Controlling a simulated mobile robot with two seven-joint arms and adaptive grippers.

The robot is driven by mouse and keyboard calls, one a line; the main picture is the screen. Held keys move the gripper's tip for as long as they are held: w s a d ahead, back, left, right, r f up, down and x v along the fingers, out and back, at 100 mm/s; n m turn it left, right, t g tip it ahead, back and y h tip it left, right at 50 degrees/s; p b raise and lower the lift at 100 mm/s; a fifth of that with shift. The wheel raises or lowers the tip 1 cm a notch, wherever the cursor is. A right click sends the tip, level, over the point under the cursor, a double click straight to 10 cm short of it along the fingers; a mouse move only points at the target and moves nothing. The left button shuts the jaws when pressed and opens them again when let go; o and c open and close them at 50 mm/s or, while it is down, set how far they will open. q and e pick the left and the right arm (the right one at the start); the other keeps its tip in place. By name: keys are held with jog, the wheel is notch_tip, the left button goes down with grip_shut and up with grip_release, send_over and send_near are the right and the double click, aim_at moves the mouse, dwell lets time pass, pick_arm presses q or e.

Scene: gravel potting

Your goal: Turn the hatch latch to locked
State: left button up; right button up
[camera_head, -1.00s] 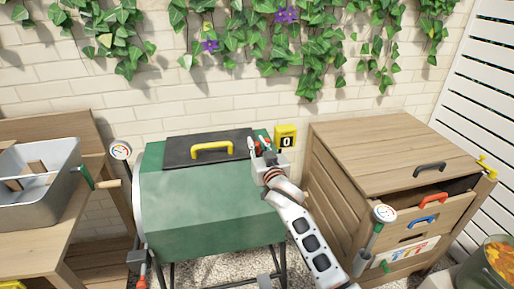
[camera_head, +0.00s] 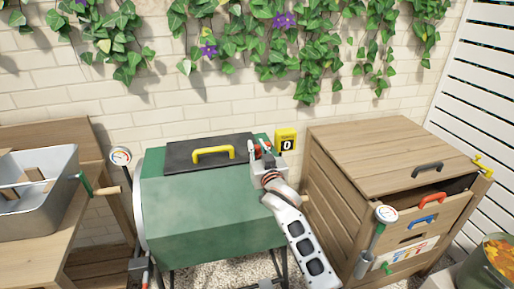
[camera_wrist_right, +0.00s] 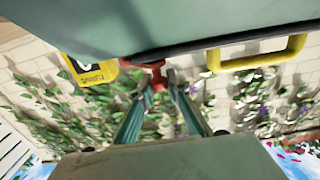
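A green drum (camera_head: 205,215) stands on a metal frame against the wall. Its dark hatch (camera_head: 185,160) is closed and has a yellow handle (camera_head: 213,153), which also shows in the right wrist view (camera_wrist_right: 258,55). A red latch (camera_wrist_right: 150,68) sits at the hatch's right edge. My right gripper (camera_head: 260,146) is at this edge with its fingers pointing at the latch. In the right wrist view its fingertips (camera_wrist_right: 161,84) are apart, one on each side of the latch's red stem. I cannot tell whether they touch it.
A yellow counter sign (camera_head: 286,140) reading 0 stands just right of the gripper. A wooden cabinet (camera_head: 380,155) with a partly open drawer is at the right. A grey tub (camera_head: 40,205) rests on a wooden bench at the left. A dial gauge (camera_head: 120,156) is beside the drum.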

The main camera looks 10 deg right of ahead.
jog(key=o, duration=0.3)
jog(key=shift+r, duration=0.1)
jog(key=s, duration=1.2)
jog(key=shift+d, duration=0.3)
